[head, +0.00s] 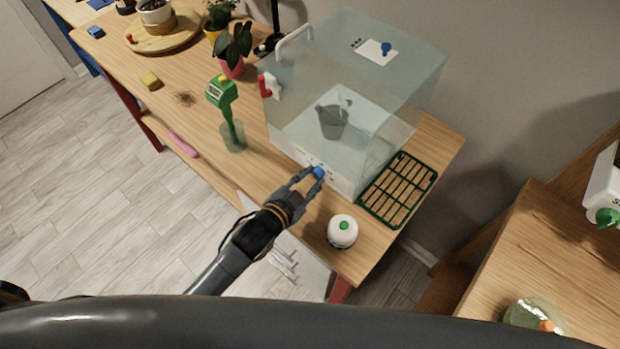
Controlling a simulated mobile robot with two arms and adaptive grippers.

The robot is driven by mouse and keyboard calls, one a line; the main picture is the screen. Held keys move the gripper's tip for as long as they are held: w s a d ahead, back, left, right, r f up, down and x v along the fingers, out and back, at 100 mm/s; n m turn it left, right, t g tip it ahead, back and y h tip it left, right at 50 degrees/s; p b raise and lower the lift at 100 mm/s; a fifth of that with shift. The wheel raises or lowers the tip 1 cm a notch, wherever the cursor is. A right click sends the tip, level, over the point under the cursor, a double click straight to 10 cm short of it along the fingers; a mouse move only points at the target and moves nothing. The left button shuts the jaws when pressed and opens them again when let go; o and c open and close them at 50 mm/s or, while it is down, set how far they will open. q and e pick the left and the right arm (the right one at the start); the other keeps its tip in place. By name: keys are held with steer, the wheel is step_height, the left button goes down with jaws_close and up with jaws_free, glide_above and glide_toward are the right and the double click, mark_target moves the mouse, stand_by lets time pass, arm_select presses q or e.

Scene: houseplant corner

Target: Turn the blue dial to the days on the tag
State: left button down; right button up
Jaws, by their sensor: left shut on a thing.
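The blue dial (319,172) sits low on the front face of a clear box (350,110), on a white strip (340,183) with small dark marks. My left gripper (311,176) reaches the dial from the lower left and is shut on it. The marks are too small to read, and the dial's pointer setting cannot be made out. A green tag-like piece with a white label (219,91) stands on a stem in a clear glass, left of the box; its label is too small to read. My right gripper does not show.
A green-framed rack (399,189) lies right of the box. A dark cup (332,121) is inside the box. A yellow sponge (150,81) lies far left.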

arm_select(q)
steer(key=shift+f+m+t+y+b, duration=0.15)
steer(key=shift+m+t+y+b, duration=0.2)
steer(key=shift+m, duration=0.25)
steer(key=shift+s+d+f+m+t+b, duration=0.1)
steer(key=shift+m+t+b, duration=0.15)
steer(key=shift+m+b, duration=0.2)
steer(key=shift+f+m+t+y+b, duration=0.1)
steer(key=shift+m+t+y+b, duration=0.4)
steer(key=shift+m+b, duration=0.85)
steer(key=shift+m, duration=0.1)
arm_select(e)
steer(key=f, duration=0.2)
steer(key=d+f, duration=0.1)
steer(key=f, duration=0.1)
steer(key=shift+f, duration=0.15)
arm_select(q)
steer(key=shift+t, duration=0.3)
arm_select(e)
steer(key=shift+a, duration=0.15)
arm_select(q)
steer(key=c, duration=1.1)
jaws_free()
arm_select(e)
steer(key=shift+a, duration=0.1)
arm_select(q)
steer(key=shift+o, duration=0.2)
